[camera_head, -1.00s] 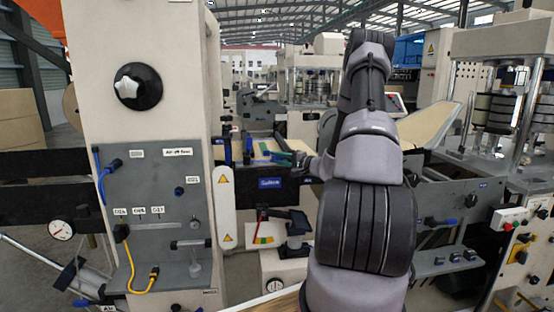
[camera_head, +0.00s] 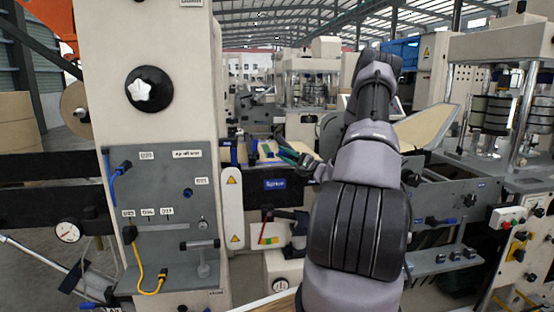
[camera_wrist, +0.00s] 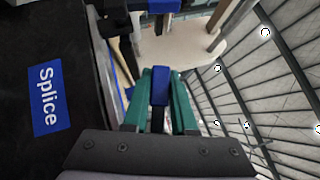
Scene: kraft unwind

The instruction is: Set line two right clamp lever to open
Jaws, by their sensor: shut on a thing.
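The splice table (camera_head: 240,186) stands mid-scene with a blue "Splice" label (camera_head: 275,184) on its dark front, also seen in the wrist view (camera_wrist: 47,97). My gripper (camera_head: 288,156) is at the right end of this table. In the wrist view my gripper's green fingers (camera_wrist: 160,98) are closed around a blue lever handle (camera_wrist: 160,86), which I take for the right clamp lever. The lever's base is hidden by the fingers. A second blue handle (camera_wrist: 158,5) on a dark bar shows beyond it at the top.
A grey panel (camera_head: 170,215) with a yellow cable and a white-knobbed column (camera_head: 150,90) stand at left. A dark grey machine plate (camera_head: 455,185) is close to the right of my arm. A small stand (camera_head: 268,235) with coloured strips sits below the table.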

